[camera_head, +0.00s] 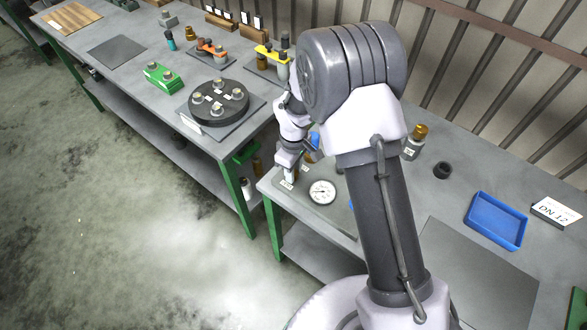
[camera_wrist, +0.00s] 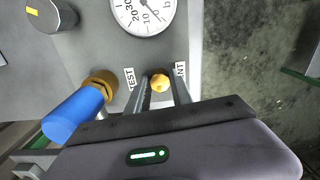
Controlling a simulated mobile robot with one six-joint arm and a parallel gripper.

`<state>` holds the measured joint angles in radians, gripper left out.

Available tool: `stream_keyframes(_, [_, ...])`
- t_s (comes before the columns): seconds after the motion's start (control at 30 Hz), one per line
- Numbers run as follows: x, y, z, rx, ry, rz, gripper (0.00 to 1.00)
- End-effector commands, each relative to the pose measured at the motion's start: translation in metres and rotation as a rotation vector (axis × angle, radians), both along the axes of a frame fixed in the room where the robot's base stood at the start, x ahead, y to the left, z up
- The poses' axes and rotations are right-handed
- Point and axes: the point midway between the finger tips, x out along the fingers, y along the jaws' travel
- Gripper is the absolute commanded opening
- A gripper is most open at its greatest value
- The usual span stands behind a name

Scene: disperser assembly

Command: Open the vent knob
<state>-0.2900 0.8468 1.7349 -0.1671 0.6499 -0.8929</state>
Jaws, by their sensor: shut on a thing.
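The vent knob (camera_wrist: 160,83) is a small round brass knob. It stands beside a label (camera_wrist: 180,72) of which "NT" shows. My gripper (camera_wrist: 163,86) is shut on the knob, one finger on each side of it. In the head view my gripper (camera_head: 290,172) reaches down to the near left part of the gauge panel (camera_head: 343,219). The knob is mostly hidden there by the fingers. I cannot tell how far the knob is turned.
A round dial gauge (camera_wrist: 143,12) sits close to the knob. A blue-handled brass valve (camera_wrist: 78,108) stands by the "TEST" label (camera_wrist: 129,78). A dark cylinder (camera_wrist: 50,14) is further off. A blue tray (camera_head: 496,221) lies right. The panel edge borders open floor.

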Motion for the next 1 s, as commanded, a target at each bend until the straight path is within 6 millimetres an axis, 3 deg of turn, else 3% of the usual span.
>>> stream_keyframes(0.3, [0.0011,0.0004,0.0012,0.001,-0.003,0.096,0.0])
stream_keyframes(0.8, [0.0011,0.0004,0.001,0.001,-0.003,0.111,0.0])
stream_keyframes(0.83, [0.0011,0.0004,0.001,0.001,-0.003,0.111,0.29])
stream_keyframes(0.93, [0.0009,0.0004,0.0008,0.001,-0.003,0.111,0.48])
stream_keyframes(1.0, [0.0007,0.0003,0.0007,0.0,-0.001,0.111,0.49])
